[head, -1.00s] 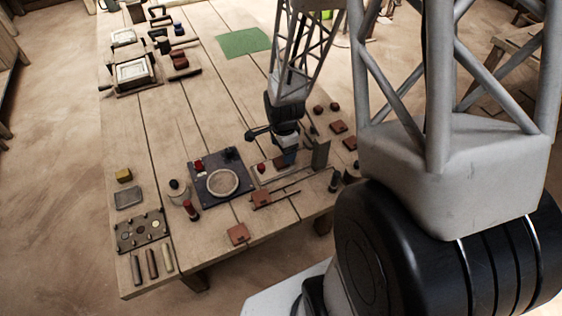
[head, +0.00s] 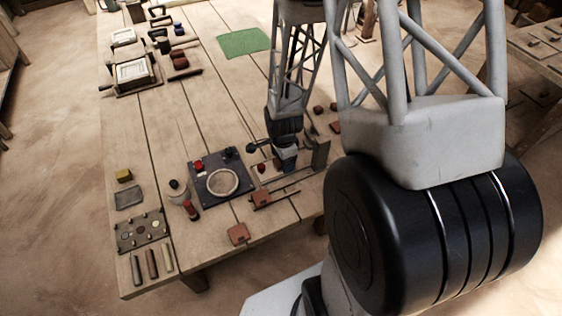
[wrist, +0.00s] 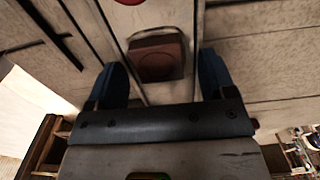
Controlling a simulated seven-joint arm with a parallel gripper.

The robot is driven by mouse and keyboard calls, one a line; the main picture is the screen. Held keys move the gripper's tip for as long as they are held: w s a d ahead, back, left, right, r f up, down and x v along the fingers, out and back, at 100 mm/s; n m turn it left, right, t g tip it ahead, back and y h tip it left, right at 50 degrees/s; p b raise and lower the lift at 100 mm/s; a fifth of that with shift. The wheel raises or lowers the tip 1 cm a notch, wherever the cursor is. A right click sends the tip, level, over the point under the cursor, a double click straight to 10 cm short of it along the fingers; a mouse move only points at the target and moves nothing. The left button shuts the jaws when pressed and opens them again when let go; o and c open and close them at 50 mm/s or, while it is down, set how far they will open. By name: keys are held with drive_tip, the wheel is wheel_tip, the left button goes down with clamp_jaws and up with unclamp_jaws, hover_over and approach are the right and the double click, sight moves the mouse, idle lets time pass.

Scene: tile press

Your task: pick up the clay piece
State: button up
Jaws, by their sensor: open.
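A reddish-brown clay piece (wrist: 158,58), a squarish block, lies on a pale strip in the wrist view. It sits between the two blue fingers of my gripper (wrist: 161,74), which are spread apart with a visible gap on each side. No contact shows. In the head view my gripper (head: 286,163) is low over the right part of the bench, just right of a dark press plate. The clay piece at the gripper is mostly hidden by it there.
The dark plate (head: 204,190) with a round disc stands left of my gripper. A red knob (head: 262,168) is close to the gripper's left. A grey upright block (head: 320,153) stands close on its right. Another brown tile (head: 238,233) lies near the bench's front edge.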

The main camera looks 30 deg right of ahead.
idle(0.5)
drive_tip(key=c, duration=1.1)
drive_tip(key=shift+r, duration=0.25)
drive_tip(key=shift+r, duration=0.85)
drive_tip(key=shift+s+a+r, duration=0.1)
drive_tip(key=shift+s+r, duration=0.15)
drive_tip(key=shift+r, duration=0.5)
drive_tip(key=s+a, duration=0.1)
drive_tip(key=s, duration=0.4)
drive_tip(key=s+a+r, duration=0.1)
drive_tip(key=s, duration=0.4)
drive_tip(key=s+a, duration=0.1)
drive_tip(key=s, duration=0.4)
drive_tip(key=shift+s+r, duration=0.1)
drive_tip(key=shift+r, duration=0.05)
